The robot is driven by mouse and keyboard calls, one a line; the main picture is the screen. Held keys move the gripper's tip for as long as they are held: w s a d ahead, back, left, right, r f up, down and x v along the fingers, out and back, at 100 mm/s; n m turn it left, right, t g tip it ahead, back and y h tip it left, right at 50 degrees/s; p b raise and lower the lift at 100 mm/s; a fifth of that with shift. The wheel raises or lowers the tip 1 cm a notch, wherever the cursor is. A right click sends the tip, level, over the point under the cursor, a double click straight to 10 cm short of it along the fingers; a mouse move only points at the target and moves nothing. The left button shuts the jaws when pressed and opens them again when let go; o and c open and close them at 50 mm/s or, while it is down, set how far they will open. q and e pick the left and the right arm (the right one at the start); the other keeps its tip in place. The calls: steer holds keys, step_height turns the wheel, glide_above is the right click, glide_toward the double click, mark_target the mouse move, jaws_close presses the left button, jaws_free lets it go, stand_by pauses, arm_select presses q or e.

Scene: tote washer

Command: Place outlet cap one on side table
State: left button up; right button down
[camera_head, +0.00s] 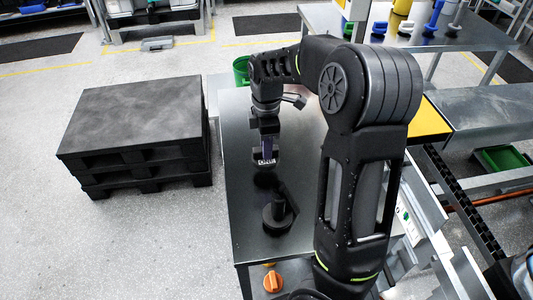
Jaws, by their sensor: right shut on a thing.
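The side table (240,215) is a grey metal table in the middle of the view. My right gripper (265,163) points down over it, shut on a small dark thing (265,180) at its fingertips, which looks like an outlet cap. The gripper hides most of it, and I cannot tell whether it touches the tabletop. A black round cap with an upright post (278,214) stands on the table just nearer than the gripper. I cannot tell which cap is number one. My left gripper is not in view.
Stacked black pallets (135,115) stand left of the table. An orange knob (272,281) shows near its front edge, and a green bin (241,68) behind it. My right arm covers the table's right side. The table's left strip is clear.

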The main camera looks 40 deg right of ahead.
step_height(320, 180, down, 3)
steer(key=shift+f, duration=0.15)
steer(key=c, duration=1.2)
jaws_free()
step_height(320, 180, up, 12)
steer(key=shift+r+b, duration=0.1)
steer(key=shift+b, duration=0.5)
